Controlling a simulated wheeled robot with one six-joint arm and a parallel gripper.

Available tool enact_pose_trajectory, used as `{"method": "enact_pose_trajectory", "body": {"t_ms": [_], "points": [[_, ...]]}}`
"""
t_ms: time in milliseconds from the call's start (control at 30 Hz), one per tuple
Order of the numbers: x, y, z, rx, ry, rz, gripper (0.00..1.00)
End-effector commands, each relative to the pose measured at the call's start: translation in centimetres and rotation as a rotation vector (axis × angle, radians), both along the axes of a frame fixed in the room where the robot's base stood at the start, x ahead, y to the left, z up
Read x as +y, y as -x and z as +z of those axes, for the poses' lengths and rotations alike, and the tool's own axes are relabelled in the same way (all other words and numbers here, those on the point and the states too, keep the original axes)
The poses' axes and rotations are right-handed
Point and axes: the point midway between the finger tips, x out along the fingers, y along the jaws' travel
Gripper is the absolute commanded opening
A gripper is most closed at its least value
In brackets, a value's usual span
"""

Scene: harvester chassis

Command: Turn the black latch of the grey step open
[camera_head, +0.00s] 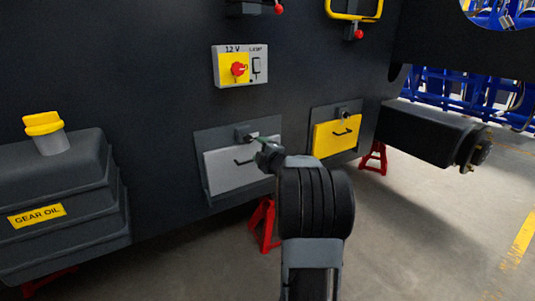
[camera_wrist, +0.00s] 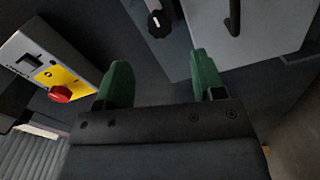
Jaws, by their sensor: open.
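The grey step (camera_head: 225,173) is a closed-looking flat panel with a black bar handle, set low in the dark chassis wall. Its black latch (camera_head: 243,133) sits at the panel's top edge. In the wrist view the latch (camera_wrist: 159,22) is a round black knob with a white mark, just beyond the fingertips and between their lines. The grey step (camera_wrist: 270,32) fills the upper right there. My gripper (camera_wrist: 157,65) is open, its two green fingers apart with nothing between them. In the head view my gripper (camera_head: 260,141) is just right of the latch, partly covering the step's upper right corner.
A yellow step (camera_head: 330,138) with its own latch is to the right. A 12 V switch box (camera_head: 232,66) with a red knob is above. A gear oil tank (camera_head: 68,190) stands at left. Red stands (camera_head: 262,222) are below.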

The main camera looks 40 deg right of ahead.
Motion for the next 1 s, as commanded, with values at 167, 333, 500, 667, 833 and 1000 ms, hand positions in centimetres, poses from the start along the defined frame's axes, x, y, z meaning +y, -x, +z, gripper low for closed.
{"method": "enact_pose_trajectory", "body": {"t_ms": [167,333,500,667,833,1000], "points": [[0.3,2.8,0.1,0.000,0.000,-0.002,0.63],[0.5,4.3,0.0,0.001,0.001,-0.001,0.63],[0.7,4.8,0.0,0.000,0.001,0.000,0.63],[0.7,4.8,0.0,0.000,0.001,0.000,0.63],[0.7,4.8,0.0,0.000,0.001,0.000,0.63],[0.7,4.8,0.0,0.000,0.000,0.000,0.63]]}}
